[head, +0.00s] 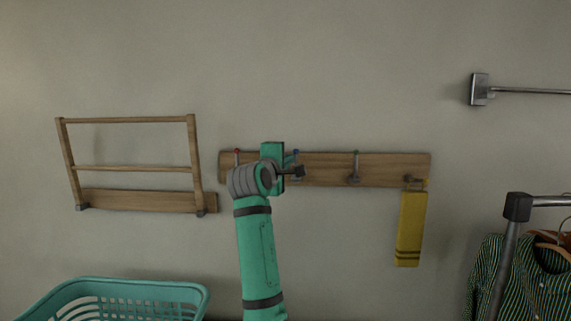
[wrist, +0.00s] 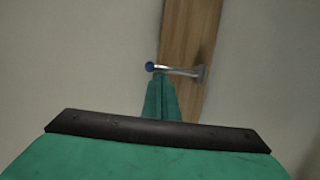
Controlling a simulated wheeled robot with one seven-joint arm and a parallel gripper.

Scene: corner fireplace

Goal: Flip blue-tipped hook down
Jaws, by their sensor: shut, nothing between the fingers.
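The blue-tipped hook (head: 296,153) is on the wooden wall board (head: 320,169), just right of my green gripper, which partly covers it in the head view. Its blue tip is at the top, by the board's upper edge. In the wrist view the hook (wrist: 178,70) shows as a thin metal bar, with the blue tip at its left end and its mount on the board at the right. My gripper (wrist: 160,82) is shut and empty, its fingertips right by the bar near the blue tip. I cannot tell whether they touch.
A red-tipped hook (head: 237,156) and a green-tipped hook (head: 355,167) flank it on the board. A yellow cloth (head: 411,228) hangs at the right end. A wooden rack (head: 132,169) is left, a teal basket (head: 125,285) below, a clothes rail (head: 517,208) at right.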

